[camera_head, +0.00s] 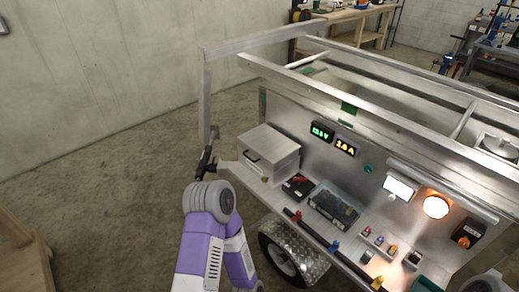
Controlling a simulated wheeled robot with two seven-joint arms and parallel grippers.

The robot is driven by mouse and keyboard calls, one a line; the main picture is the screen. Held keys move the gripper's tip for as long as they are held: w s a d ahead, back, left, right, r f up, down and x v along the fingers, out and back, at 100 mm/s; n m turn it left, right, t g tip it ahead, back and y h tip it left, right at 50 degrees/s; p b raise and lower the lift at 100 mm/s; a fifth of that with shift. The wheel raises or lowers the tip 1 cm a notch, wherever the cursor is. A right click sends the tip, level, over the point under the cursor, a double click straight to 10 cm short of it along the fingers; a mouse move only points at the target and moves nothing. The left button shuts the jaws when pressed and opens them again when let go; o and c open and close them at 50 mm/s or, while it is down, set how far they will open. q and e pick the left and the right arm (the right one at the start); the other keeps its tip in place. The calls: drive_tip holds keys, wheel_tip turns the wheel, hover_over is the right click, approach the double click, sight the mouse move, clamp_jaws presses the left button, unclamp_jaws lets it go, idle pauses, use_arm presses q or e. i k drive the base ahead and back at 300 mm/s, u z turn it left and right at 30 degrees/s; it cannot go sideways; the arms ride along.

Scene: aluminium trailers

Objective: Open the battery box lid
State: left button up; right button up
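A silver metal box (270,150) with a flat lid stands at the left end of the trailer's side shelf. I take it for the battery box. Its lid looks closed, and a small dark handle or latch (252,157) shows on its front left face. My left gripper (207,160) is just left of the box, apart from the handle, at the end of my purple and white arm. Its fingers are small and dark, seen edge-on, so their opening is unclear. My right gripper is out of the picture.
The aluminium trailer frame (207,95) has an upright post close behind my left gripper. Right of the box are a small black case (297,187), a clear-lidded case (335,205), lit displays (333,138) and lamps. A wheel (280,258) is below.

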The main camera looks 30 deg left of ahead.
sight(274, 150)
drive_tip(key=u, duration=0.3)
drive_tip(key=i, duration=0.2)
drive_tip(key=u, duration=0.65)
